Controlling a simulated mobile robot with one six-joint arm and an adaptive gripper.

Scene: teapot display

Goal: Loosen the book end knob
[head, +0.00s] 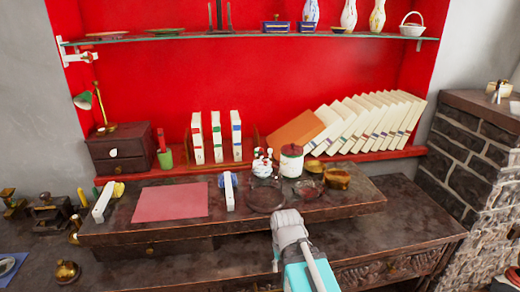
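Three pale books (217,137) with coloured spine labels stand upright on the red shelf, with small gaps between them. A thin brownish piece (257,141) at the right of these books looks like part of a book end. It is too small and dark to make out a knob on it. A grey and teal part of my arm (291,228) reaches up from the bottom edge in front of the desk. No gripper fingers show, so I cannot see what my gripper does.
A row of leaning books (372,125) fills the shelf's right. The desk's raised top carries a pink sheet (171,201), a lidded jar (291,161), a dark round dish (265,199) and a brass bowl (337,178). A glass shelf (370,37) with vases hangs above. A stone pillar stands right.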

